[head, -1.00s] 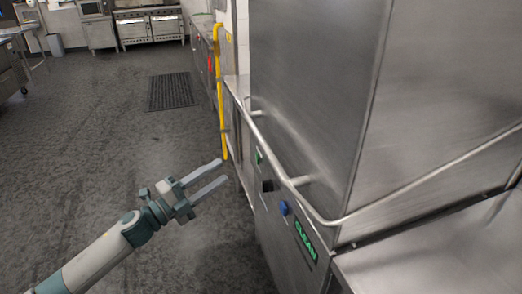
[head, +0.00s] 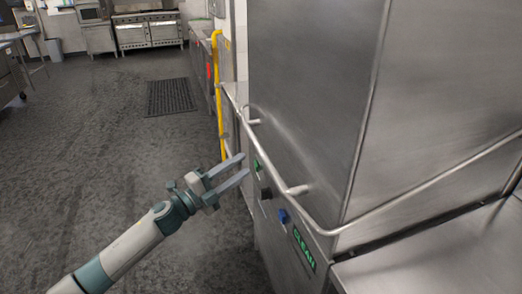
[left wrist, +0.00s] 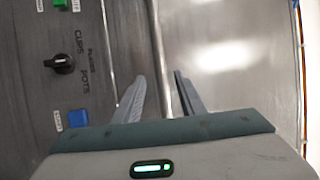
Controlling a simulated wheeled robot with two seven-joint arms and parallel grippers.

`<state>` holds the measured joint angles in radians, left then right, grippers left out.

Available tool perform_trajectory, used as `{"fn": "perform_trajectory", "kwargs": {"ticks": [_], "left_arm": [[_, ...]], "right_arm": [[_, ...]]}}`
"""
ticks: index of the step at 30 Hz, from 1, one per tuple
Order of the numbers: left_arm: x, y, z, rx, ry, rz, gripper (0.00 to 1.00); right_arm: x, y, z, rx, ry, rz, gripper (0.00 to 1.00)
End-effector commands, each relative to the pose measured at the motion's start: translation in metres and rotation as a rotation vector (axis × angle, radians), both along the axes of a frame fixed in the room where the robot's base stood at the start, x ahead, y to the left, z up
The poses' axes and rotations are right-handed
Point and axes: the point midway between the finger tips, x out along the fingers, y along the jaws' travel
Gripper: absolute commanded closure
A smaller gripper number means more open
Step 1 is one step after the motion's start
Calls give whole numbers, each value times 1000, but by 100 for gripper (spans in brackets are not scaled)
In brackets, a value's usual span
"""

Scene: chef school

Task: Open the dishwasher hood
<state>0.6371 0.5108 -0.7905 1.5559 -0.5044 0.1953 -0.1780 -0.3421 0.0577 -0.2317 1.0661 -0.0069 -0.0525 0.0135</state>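The dishwasher hood (head: 310,90) is a large steel box at the right of the head view, down on its steel base. A tubular steel handle bar (head: 272,155) runs along its lower edge and around the corner. My left gripper (head: 244,165) is open and empty, its fingertips just left of the bar. In the left wrist view, the bar (left wrist: 156,45) lines up between the two open fingers (left wrist: 160,84); I cannot tell whether the tips reach past it. My right gripper is not in view.
The front panel carries a dark knob (left wrist: 62,64), a blue button (left wrist: 78,119) and a green button (left wrist: 60,4). A steel counter (head: 440,260) adjoins at the right. A yellow pipe (head: 217,90) stands behind. The dark floor at left is open, with a mat (head: 170,96).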

Motion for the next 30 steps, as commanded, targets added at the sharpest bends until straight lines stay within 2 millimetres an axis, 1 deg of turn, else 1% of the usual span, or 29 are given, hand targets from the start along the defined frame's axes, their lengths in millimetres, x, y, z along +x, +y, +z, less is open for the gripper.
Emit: {"fn": "perform_trajectory", "kwargs": {"ticks": [1,9,15,20,29,30], "left_arm": [[7,-8,5,-1,0,-1,63],[37,-43,12,-1,-1,0,63],[52,-60,16,0,0,-1,63],[57,-66,16,0,0,-1,63],[58,-67,16,1,1,0,63],[58,-67,16,1,1,0,68]], "right_arm": [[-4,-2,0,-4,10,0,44],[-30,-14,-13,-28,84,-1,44],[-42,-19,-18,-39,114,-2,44],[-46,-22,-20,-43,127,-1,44],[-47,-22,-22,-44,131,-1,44],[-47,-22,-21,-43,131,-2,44]]}}
